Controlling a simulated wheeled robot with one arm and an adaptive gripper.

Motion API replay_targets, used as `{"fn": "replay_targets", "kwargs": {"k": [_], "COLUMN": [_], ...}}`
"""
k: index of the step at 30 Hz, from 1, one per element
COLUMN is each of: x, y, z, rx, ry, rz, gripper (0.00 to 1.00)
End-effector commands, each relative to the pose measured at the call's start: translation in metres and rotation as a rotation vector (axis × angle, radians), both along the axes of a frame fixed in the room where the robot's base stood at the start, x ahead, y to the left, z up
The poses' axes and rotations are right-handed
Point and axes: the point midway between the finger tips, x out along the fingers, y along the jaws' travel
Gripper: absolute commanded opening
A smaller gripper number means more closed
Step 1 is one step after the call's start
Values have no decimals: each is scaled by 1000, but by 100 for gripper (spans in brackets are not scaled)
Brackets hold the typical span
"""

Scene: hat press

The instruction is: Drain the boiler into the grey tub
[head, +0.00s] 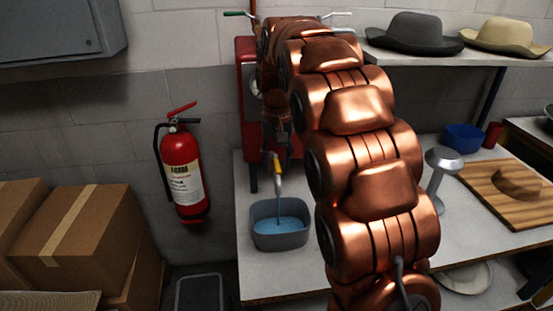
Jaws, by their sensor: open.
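The red boiler (245,95) stands on the bench against the wall, mostly hidden behind my copper arm. A drain tap with a yellow lever (277,168) sits low at its front. A thin stream of water (278,208) falls from the tap into the grey tub (281,242). The tub stands upright on the bench below the tap and holds blue water (282,225). My gripper (279,148) points down just above the yellow lever, open and partly hidden by my arm. I cannot tell whether it touches the lever.
Small levered valves (238,14) show at the boiler's top. To the right are a metal stand (441,170), a wooden board (490,198), a blue bowl (463,138) and shelved hats (414,33).

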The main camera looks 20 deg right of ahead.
Motion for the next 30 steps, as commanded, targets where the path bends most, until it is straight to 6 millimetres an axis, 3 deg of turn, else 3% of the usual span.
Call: {"fn": "replay_targets", "kwargs": {"k": [18, 30], "x": [1, 0], "y": [0, 0], "z": [63, 72], "rx": [-1, 0], "ry": [-2, 1], "rz": [0, 0], "gripper": [44, 44]}}
